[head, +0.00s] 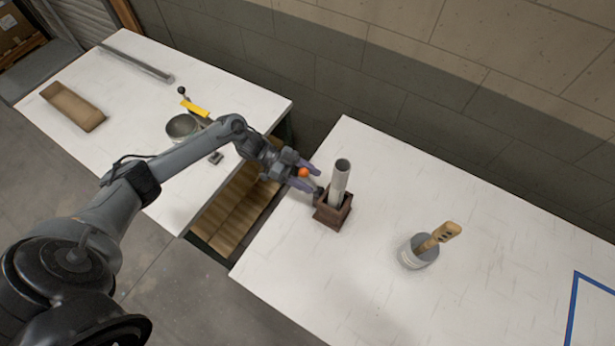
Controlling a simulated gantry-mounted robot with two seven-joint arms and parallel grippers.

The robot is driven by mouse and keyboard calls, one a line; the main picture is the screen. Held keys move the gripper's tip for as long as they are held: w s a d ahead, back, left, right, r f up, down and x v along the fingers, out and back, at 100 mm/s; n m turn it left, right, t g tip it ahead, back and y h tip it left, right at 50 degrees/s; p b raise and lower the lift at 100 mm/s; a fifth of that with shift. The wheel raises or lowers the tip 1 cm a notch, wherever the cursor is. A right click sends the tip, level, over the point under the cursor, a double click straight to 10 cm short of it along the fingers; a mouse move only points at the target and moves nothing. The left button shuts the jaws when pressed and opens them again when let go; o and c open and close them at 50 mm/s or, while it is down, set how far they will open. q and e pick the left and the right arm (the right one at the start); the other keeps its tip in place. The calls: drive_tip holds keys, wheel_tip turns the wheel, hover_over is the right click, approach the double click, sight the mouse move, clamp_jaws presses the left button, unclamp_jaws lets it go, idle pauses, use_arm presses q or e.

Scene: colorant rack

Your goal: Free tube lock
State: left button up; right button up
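A grey tube (341,178) stands upright, leaning slightly, in a small brown square holder (333,214) at the left end of the right table. My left gripper (316,180) comes in from the left, just short of the holder, with its purple-grey fingers spread apart. A small orange ball (303,172) shows at the fingers, nearer the upper one; I cannot tell whether they touch it or what it is attached to. A small dark part (319,193) shows between the lower fingertip and the holder. No separate lock is clearly visible. My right gripper is not in view.
A grey cup with a wooden-handled tool (418,252) stands right of the holder. The left table (225,86) carries a metal pot (182,127), a yellow-handled item (195,108), a brown tray (74,106) and a metal bar (138,63). A gap separates the tables.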

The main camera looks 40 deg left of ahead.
use_arm(q)
drive_tip(key=shift+a, duration=0.1)
drive_tip(key=b+v, duration=0.2)
drive_tip(key=v, duration=0.8)
drive_tip(key=shift+s+a+r, duration=0.15)
drive_tip(key=shift+a+r, duration=0.05)
drive_tip(key=shift+a, duration=0.05)
